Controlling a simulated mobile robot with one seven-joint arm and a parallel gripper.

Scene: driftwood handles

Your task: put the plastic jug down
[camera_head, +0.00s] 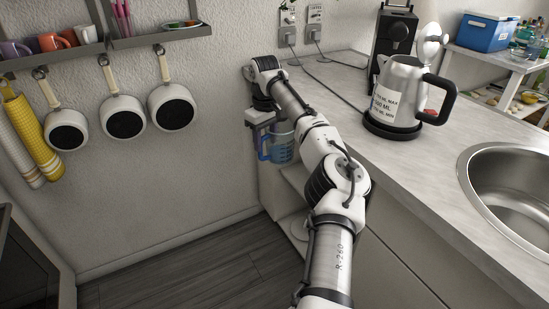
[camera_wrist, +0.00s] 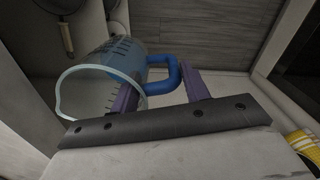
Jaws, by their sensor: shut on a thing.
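The plastic jug (camera_head: 281,150) is clear blue with measuring marks and a blue handle. It hangs below my gripper (camera_head: 262,122), beside the end of the counter and above a pale open shelf (camera_head: 293,177). In the wrist view the jug (camera_wrist: 112,68) shows its round open rim, and its blue handle (camera_wrist: 171,72) lies between the purple fingers of my gripper (camera_wrist: 158,86). The gripper is shut on the handle. My arm hides part of the jug and shelf in the head view. I cannot tell whether the jug's base touches anything.
A steel kettle (camera_head: 396,92) stands on its base on the counter (camera_head: 375,165), left of the sink (camera_head: 515,185). A black machine (camera_head: 393,40) stands behind. The floor (camera_head: 190,275) is clear.

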